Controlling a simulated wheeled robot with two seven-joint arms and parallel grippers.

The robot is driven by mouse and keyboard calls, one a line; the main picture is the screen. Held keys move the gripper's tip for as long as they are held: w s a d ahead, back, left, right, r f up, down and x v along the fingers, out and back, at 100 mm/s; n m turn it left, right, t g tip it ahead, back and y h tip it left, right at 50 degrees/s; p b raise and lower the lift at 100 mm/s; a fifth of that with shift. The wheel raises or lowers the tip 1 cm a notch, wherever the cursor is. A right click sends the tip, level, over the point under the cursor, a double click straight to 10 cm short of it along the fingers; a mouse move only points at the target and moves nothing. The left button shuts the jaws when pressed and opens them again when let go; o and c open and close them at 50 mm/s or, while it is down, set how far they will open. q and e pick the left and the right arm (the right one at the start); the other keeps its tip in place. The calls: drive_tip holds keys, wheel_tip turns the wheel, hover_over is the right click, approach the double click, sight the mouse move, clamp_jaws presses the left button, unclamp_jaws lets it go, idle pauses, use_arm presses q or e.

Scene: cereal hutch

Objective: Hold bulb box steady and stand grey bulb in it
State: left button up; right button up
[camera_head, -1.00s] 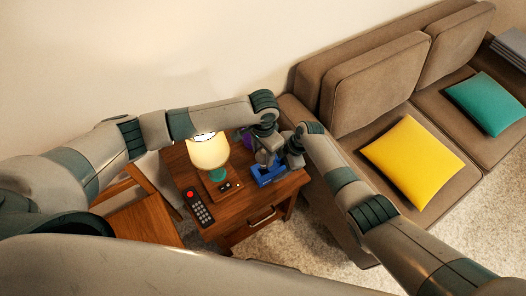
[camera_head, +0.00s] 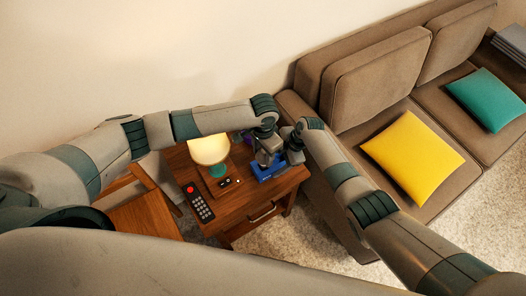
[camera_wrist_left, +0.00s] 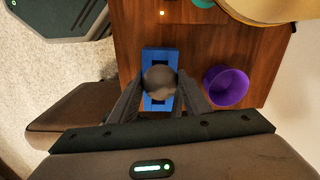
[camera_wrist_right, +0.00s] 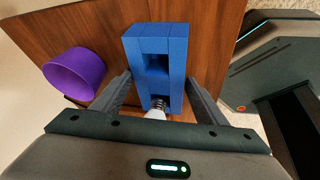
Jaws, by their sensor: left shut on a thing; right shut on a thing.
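My left gripper (camera_wrist_left: 160,86) is shut on the grey bulb (camera_wrist_left: 160,80). The bulb is round and shows over the blue bulb box (camera_wrist_left: 153,55). My right gripper (camera_wrist_right: 157,82) is shut on the box, with a finger on each side of it. In the right wrist view the box (camera_wrist_right: 160,43) stands on the table with one slot open and empty. The bulb's screw base and pale glass (camera_wrist_right: 155,114) show at the near slot. I cannot tell how deep the base sits. In the head view the box (camera_head: 270,178) is partly covered by both grippers.
A purple cup (camera_wrist_left: 227,87) stands close beside the box. A lit lamp (camera_head: 209,150) and a black remote (camera_head: 199,203) are to the left on the wooden table (camera_head: 235,205). The sofa (camera_head: 345,85) borders the table on the right.

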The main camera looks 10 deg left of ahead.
use_arm(q)
drive_tip(key=shift+f, duration=1.1)
use_arm(e)
drive_tip(key=shift+s+f, duration=0.1)
use_arm(q)
drive_tip(key=shift+f, duration=0.1)
drive_tip(key=o, duration=1.1)
wheel_tip(320, 180, up, 12)
use_arm(e)
drive_tip(key=shift+c, duration=0.2)
idle(0.9)
drive_tip(key=o, duration=1.2)
